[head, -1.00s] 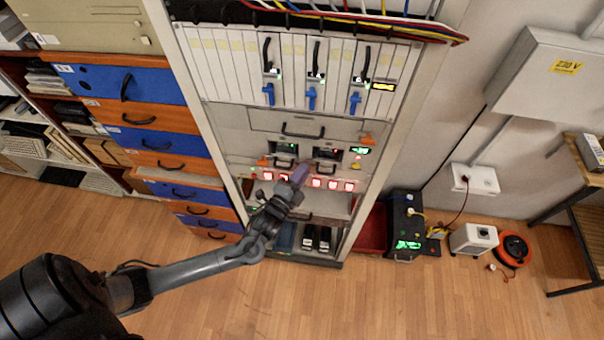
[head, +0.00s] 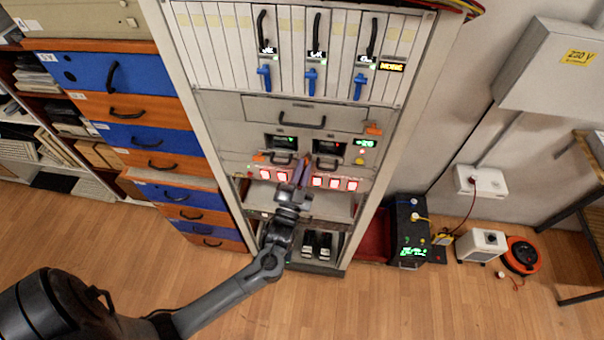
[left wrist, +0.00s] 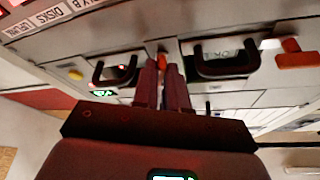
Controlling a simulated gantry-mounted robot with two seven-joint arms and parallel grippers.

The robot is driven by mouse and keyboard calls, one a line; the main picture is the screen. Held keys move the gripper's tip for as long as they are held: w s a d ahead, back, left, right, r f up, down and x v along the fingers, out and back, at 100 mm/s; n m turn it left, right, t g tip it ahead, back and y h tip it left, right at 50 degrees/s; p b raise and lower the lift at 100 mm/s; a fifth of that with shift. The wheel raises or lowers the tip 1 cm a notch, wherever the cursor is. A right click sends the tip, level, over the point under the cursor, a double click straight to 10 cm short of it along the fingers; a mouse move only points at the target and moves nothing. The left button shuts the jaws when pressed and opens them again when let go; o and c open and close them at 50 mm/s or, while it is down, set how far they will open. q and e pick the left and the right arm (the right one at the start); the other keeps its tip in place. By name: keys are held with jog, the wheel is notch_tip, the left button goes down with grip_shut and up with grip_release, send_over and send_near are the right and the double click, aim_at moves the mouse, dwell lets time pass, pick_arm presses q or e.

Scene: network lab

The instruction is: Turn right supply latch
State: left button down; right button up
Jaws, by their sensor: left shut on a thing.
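The right supply (head: 329,147) is a grey module with a dark window, a red light and a black handle (head: 327,166). The left supply (head: 281,142) beside it shows a green light. My left gripper (head: 305,163) is at the gap between the two supplies. In the left wrist view, its fingers (left wrist: 163,75) are close together around a small orange latch (left wrist: 162,60), mostly hidden between them. The right supply's handle (left wrist: 115,75) is left of the fingers there, and the left supply's handle (left wrist: 222,58) is right. My right gripper is not in view.
The left supply's orange latch (head: 258,157) is farther left. A row of red-lit buttons (head: 335,184) lies just below the supplies. A grey drawer (head: 300,113) with another orange latch (head: 374,128) is above. Blue and orange drawers (head: 150,137) stand left of the rack.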

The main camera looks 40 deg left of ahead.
pick_arm(q)
jog(key=shift+w+d+f+n+g+y+b, duration=0.15)
jog(key=shift+n+y+b, duration=0.4)
jog(key=shift+n, duration=0.65)
jog(key=shift+s+a+n+g+y+b, duration=0.1)
jog(key=shift+n+g+y+b, duration=0.3)
jog(key=shift+n, duration=0.8)
jog(key=shift+w+d+f+n+g+y+b, duration=0.1)
jog(key=shift+n+y+b, duration=0.5)
jog(key=shift+n, duration=0.6)
jog(key=shift+r+n+y, duration=0.1)
jog(key=shift+n+y, duration=0.15)
jog(key=shift+n, duration=0.05)
jog(key=c, duration=1.2)
grip_release()
jog(key=b+v, duration=0.2)
jog(key=v, duration=0.8)
jog(key=shift+s+d, duration=0.2)
jog(key=shift+s, duration=0.15)
